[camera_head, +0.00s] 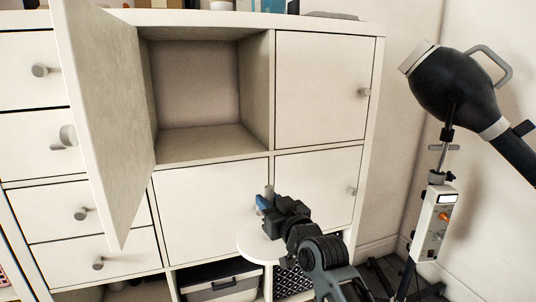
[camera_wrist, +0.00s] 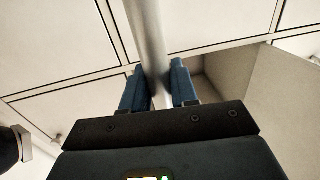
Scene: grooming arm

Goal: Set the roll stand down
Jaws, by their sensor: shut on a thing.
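The roll stand has a pale round base (camera_head: 256,246) and a thin upright grey post. My gripper (camera_head: 264,205) is shut on the post in front of the cabinet's lower doors. In the wrist view the post (camera_wrist: 149,35) runs between the blue fingers of my gripper (camera_wrist: 160,88). The base hangs below the gripper in the head view, and no surface shows touching it. The gripper and wrist hide part of the post and base.
A white cabinet (camera_head: 210,200) fills the back. Its open door (camera_head: 105,120) juts out at the left beside an empty compartment (camera_head: 200,90). A lower cubby holds a grey box (camera_head: 222,283). A black dryer (camera_head: 452,88) on a stand is at the right.

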